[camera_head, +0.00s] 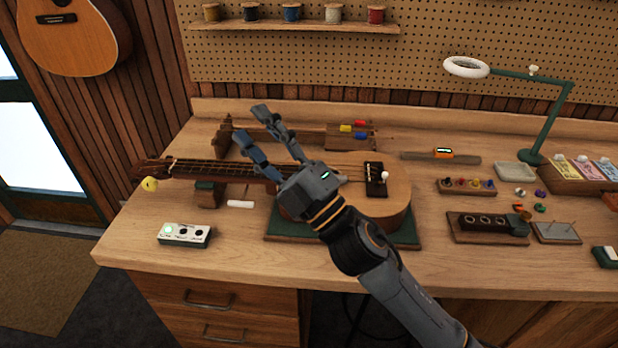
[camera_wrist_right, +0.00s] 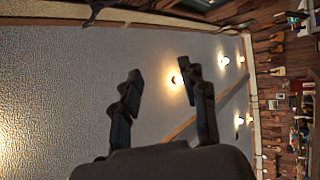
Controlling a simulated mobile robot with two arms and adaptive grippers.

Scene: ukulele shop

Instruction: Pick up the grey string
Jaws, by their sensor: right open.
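I cannot pick out a separate grey string. A ukulele (camera_head: 398,196) lies on its back with its neck to the left. Thin pale strings run along its neck toward the dark bridge (camera_head: 376,180), too fine to tell their colours. My right gripper (camera_head: 253,128) is raised in front of the ukulele in the head view, its arm hiding part of the body. Its two fingers are apart with nothing between them. In the wrist view the right gripper (camera_wrist_right: 160,72) is open and empty, facing the ceiling and lamps. My left gripper is out of view.
The ukulele rests on a green mat (camera_head: 288,232) and a neck support (camera_head: 206,195). A white box with knobs (camera_head: 184,235) stands front left. A lamp (camera_head: 545,127), packets (camera_head: 582,172) and small trays crowd the right. Thread spools (camera_head: 291,12) line the shelf.

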